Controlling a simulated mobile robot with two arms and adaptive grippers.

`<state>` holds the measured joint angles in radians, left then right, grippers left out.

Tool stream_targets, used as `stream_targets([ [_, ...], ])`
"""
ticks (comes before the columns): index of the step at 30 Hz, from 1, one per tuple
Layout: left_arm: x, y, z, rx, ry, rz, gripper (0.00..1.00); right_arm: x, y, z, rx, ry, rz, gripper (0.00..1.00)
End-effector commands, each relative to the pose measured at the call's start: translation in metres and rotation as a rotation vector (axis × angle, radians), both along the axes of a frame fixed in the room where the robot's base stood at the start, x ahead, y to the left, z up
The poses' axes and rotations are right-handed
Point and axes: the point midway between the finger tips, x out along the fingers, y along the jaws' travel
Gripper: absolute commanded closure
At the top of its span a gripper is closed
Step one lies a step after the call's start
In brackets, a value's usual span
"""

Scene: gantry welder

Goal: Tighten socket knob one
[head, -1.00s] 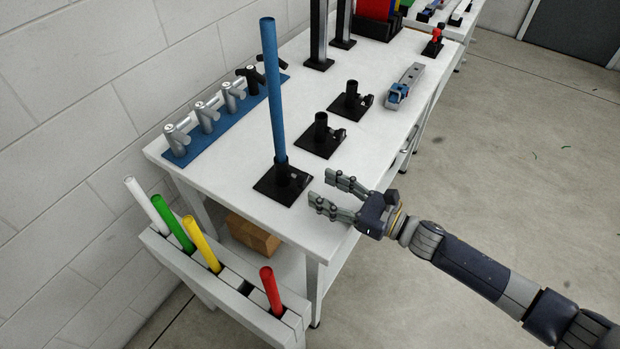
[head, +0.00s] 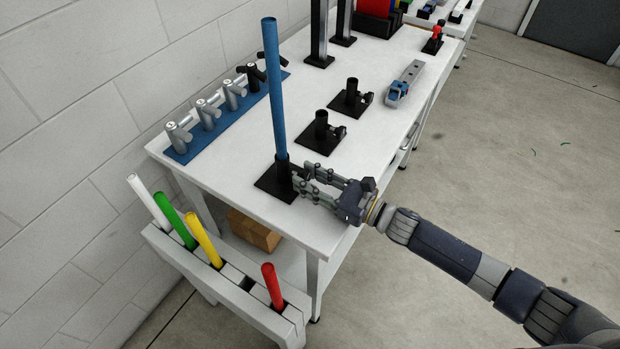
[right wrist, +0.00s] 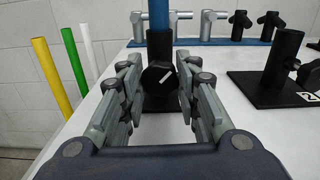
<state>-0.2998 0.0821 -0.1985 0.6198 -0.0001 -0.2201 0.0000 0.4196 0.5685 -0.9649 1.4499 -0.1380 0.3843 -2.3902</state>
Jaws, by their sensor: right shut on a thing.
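A blue pipe (head: 274,90) stands upright in the nearest black socket (head: 281,166), whose square base plate lies on the white table. The black socket knob (right wrist: 158,77), with a white mark on its face, is on the side of this socket facing my right gripper. My right gripper (head: 298,177) is shut on this knob; in the right wrist view its fingers (right wrist: 158,85) lie on both sides of it. The fingers hide the knob in the head view. My left gripper is out of view.
Two empty black sockets, one nearer (head: 321,130) and one farther (head: 351,96), stand further back. A rack (head: 215,283) with white, green, yellow and red pipes stands beside the table. The front table corner is clear.

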Motion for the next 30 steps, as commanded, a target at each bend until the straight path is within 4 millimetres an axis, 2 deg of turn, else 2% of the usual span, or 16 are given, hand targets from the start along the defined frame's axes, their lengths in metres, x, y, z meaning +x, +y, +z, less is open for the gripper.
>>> stream_targets([
  [15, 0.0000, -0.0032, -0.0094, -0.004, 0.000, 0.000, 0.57, 0.0010, -0.0009, -0.0002, 0.134, 0.198, -0.002, 0.94],
  [25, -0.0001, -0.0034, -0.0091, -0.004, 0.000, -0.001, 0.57, 0.0011, -0.0010, 0.0004, 0.138, 0.207, -0.002, 0.94],
  [26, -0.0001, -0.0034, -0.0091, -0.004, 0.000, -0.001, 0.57, 0.0011, -0.0010, 0.0004, 0.138, 0.206, -0.002, 0.63],
  [27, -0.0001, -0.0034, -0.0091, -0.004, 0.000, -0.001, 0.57, 0.0011, -0.0010, 0.0004, 0.138, 0.206, -0.002, 0.54],
  [28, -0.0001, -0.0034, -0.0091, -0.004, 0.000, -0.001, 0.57, 0.0010, -0.0009, 0.0004, 0.138, 0.206, -0.002, 0.49],
  [30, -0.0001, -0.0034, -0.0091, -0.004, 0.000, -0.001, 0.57, 0.0010, -0.0009, 0.0003, 0.138, 0.206, -0.002, 0.49],
])
